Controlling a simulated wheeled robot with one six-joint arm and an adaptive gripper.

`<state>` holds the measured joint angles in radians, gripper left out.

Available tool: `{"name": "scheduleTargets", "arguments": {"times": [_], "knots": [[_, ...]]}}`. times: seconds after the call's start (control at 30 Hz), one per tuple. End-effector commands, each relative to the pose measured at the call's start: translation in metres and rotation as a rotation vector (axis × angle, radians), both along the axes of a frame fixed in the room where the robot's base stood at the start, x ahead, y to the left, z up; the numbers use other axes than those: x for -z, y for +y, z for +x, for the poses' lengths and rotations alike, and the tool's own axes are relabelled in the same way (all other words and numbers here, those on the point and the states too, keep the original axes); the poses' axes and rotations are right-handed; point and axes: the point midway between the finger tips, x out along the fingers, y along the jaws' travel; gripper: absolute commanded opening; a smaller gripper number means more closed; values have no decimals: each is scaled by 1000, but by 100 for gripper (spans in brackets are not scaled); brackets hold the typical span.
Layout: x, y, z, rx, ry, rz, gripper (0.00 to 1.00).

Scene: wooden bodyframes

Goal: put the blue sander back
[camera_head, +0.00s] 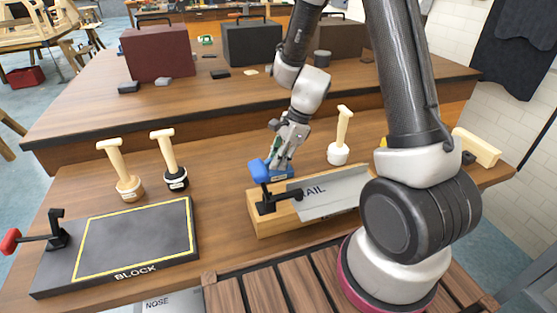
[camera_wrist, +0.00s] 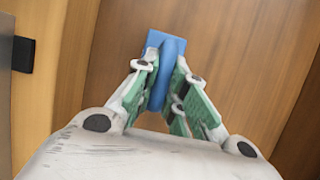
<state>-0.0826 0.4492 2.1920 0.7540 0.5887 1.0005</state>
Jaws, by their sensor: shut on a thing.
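The blue sander (camera_head: 282,174) is just behind the wooden block of the clamp fixture (camera_head: 262,218) in the head view, partly hidden by my gripper. My gripper (camera_head: 279,162) points down and is shut on it. In the wrist view the sander (camera_wrist: 166,48) shows a blue base and a raised blue handle, with the green-padded fingers of my gripper (camera_wrist: 161,95) on both sides of the handle. The brown wood of the bench lies below it. I cannot tell whether the base touches the bench.
A clamp with a blue knob (camera_head: 259,171) and a grey plate (camera_head: 325,194) marked "AIL" stand close in front. A pale mallet-like tool (camera_head: 341,138) stands to the right, two more at left. The "BLOCK" board (camera_head: 135,243) lies front left. Bench between is clear.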

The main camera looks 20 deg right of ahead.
Motion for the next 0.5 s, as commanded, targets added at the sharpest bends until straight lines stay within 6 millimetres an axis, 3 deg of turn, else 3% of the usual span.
{"name": "scheduleTargets", "arguments": {"times": [0.17,0.2,0.3,0.5], "knots": [[3,0,0,1,1,0,0],[2,0,0,0,0,1,20],[2,0,0,0,0,0,34],[2,0,0,0,0,0,34]]}}
